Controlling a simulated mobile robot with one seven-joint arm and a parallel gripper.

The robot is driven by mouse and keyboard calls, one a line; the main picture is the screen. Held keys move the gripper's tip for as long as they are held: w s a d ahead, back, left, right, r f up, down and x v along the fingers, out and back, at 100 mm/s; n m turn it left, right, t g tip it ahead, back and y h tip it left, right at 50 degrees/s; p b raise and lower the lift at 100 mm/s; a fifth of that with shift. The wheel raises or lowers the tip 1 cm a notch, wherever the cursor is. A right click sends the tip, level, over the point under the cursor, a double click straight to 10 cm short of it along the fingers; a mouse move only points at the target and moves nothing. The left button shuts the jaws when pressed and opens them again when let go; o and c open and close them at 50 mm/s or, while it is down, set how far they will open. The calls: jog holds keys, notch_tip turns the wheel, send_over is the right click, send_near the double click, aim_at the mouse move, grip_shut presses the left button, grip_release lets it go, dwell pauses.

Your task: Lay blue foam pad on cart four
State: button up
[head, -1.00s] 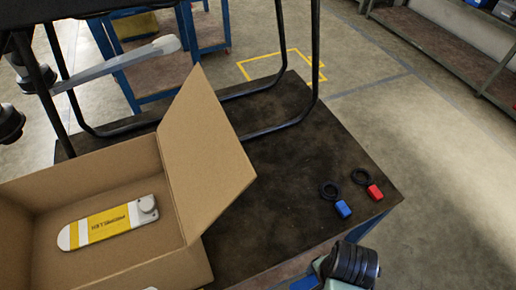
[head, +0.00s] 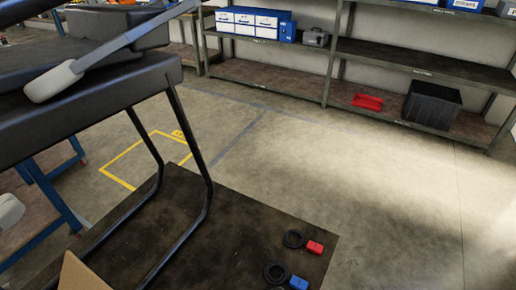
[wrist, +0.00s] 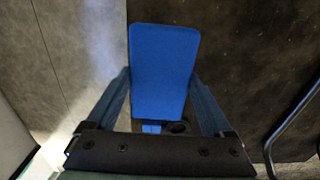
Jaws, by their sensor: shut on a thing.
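The blue foam pad (wrist: 163,60) fills the middle of the wrist view as a flat blue block. My gripper (wrist: 159,85) is shut on it, with one finger along each side. The pad is held over a dark worn surface, and its height above that surface is hard to tell. My gripper and the pad are not in the head view. No cart label that I can read as four shows in either view.
A dark tabletop (head: 215,265) carries a black drone frame (head: 90,110) on tube legs. Blue (head: 298,283) and red (head: 314,247) tags with black rings lie near its right edge. Shelves (head: 420,75) hold a red tray (head: 367,102) and black crate (head: 432,105). Floor between is clear.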

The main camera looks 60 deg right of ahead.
notch_tip(320, 180, down, 9)
jog(key=shift+r+b, duration=0.1)
jog(key=shift+b, duration=0.7)
jog(key=shift+f, duration=0.25)
jog(key=o, duration=1)
jog(key=shift+o, duration=0.2)
jog(key=shift+r, duration=0.1)
notch_tip(320, 180, up, 12)
jog(key=shift+r+p, duration=0.1)
jog(key=shift+p, duration=1.15)
